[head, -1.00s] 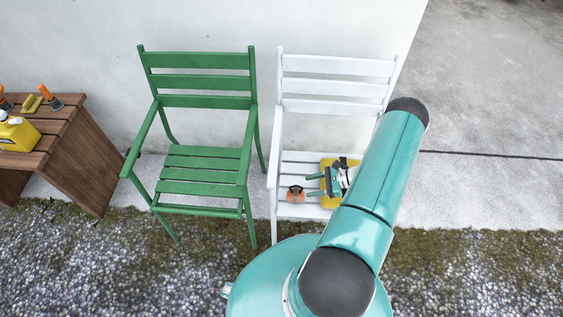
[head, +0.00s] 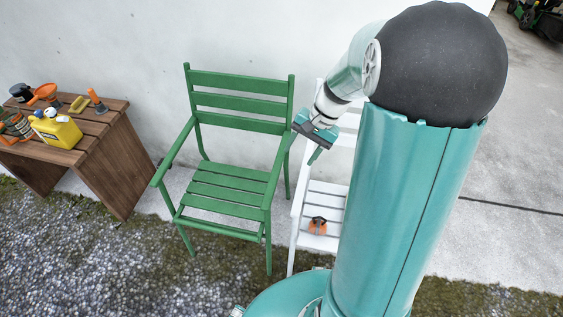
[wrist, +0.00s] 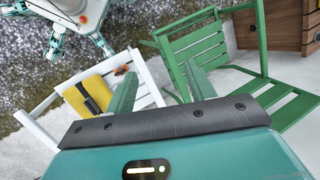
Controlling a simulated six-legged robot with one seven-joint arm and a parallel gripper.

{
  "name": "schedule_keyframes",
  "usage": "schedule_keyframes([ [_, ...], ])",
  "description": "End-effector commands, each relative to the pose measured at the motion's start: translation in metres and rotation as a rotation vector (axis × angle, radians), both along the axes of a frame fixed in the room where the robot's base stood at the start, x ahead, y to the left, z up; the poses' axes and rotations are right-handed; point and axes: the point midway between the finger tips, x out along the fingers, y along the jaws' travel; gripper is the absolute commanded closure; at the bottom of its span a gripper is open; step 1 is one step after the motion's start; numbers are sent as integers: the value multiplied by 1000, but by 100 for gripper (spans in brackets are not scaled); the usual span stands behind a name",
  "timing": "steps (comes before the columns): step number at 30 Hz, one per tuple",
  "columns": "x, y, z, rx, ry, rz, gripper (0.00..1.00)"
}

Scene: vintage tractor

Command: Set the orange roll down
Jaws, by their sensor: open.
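The orange roll (head: 317,226) lies on the seat of the white chair (head: 324,196), near its left front part. In the wrist view the small orange roll (wrist: 121,70) also shows on the white chair's seat. My gripper (head: 310,147) is open and empty, raised above the seat and apart from the roll, near the gap between the green and white chairs. In the wrist view the two teal fingers of my gripper (wrist: 161,88) stand apart with nothing between them.
A yellow object with a black part (wrist: 88,92) lies on the white seat; my arm hides it in the head view. A green chair (head: 227,190) with an empty seat stands beside it. A wooden table (head: 110,150) at left holds a yellow canister (head: 58,131) and several small items.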

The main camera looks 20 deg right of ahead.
Motion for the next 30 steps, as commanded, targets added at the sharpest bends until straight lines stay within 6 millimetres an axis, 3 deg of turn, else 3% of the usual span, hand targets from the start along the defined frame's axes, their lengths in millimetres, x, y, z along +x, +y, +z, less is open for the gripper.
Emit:
schedule_keyframes([
  [1,-5,13,18,-42,-34,51,46],
  [6,-28,47,65,-177,-135,209,46],
  [15,-83,95,126,-401,-344,467,46],
  [24,-133,120,157,-577,-543,653,46],
  [30,-141,122,160,-605,-577,683,46],
])
